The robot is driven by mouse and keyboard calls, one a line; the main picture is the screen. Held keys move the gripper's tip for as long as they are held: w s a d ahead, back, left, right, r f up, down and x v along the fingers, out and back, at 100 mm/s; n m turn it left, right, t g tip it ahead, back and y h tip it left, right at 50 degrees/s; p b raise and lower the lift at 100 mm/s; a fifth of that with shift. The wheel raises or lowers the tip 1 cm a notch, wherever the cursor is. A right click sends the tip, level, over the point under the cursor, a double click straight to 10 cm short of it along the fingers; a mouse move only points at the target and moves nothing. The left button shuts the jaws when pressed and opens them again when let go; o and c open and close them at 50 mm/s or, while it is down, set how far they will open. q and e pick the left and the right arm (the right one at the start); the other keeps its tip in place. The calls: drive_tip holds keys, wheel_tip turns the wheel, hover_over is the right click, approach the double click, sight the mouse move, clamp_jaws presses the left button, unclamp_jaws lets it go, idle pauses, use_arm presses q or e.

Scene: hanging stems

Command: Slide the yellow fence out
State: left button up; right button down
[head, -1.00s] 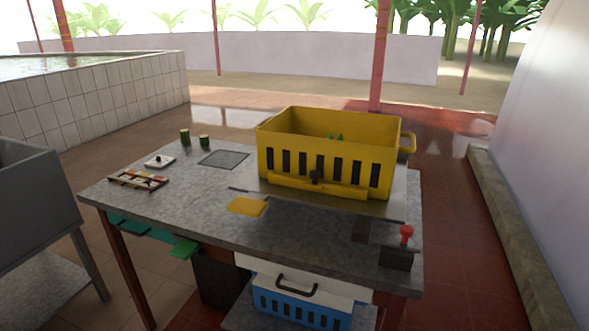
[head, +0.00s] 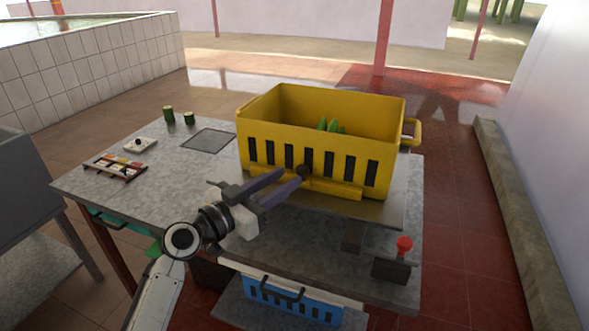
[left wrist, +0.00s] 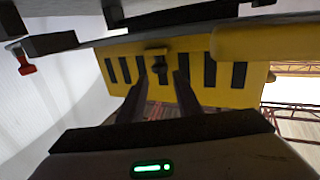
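The yellow fence (head: 335,189) is a low yellow bar along the bottom front of the yellow crate (head: 375,150), with a dark knob (head: 305,171) at its middle. My left gripper (head: 296,178) is open in front of the crate, its two dark fingers pointing at the knob. In the left wrist view the picture is upside down; the knob (left wrist: 159,67) shows between the fingertips (left wrist: 160,78). I cannot tell whether the fingers reach around it. The left arm hides part of the table's front. My right gripper is not in view.
Green fruit (head: 330,126) lies in the crate. A red-knobbed block (head: 391,266) stands at the table's (head: 120,200) right front corner. A small tray (head: 115,167), a white plate (head: 141,145) and two green cylinders (head: 169,115) sit at left. A blue crate (head: 290,300) is below.

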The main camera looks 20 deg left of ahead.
sight(299, 172)
use_arm(q)
drive_tip(key=shift+x, duration=2.1)
clamp_jaws()
drive_tip(key=shift+d, duration=0.1)
